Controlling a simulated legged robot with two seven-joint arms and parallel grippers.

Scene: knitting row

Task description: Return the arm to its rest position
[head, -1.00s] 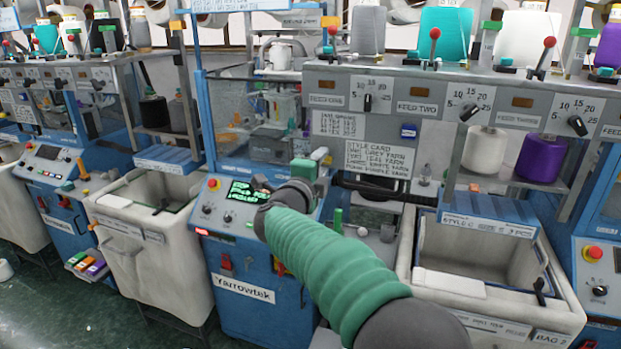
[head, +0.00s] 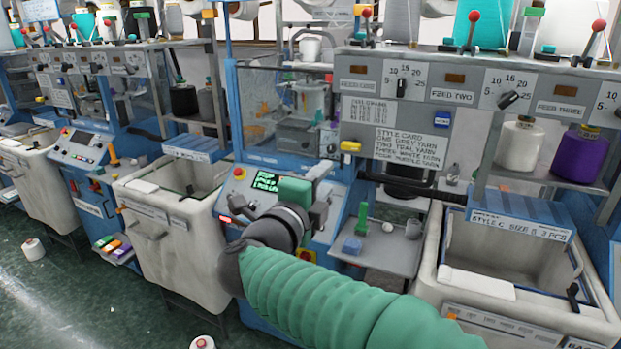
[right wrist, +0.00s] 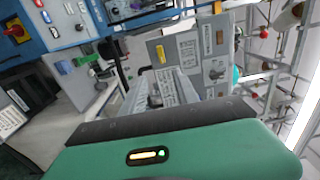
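My right arm, in a green ribbed sleeve, enters from the bottom right of the head view. Its gripper (head: 322,190), with a green block and grey finger parts, is in front of the blue machine's panel and lit screen (head: 266,180). I see nothing held, but the finger gap is not clear. My left gripper is not in view.
A grey shelf (head: 372,250) with small items is right of the gripper. A white bin (head: 470,292) stands at right, another (head: 165,240) at left. A feed panel (head: 395,140) and yarn cones, including a purple one (head: 580,155), are behind. A cone (head: 33,249) lies on the floor.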

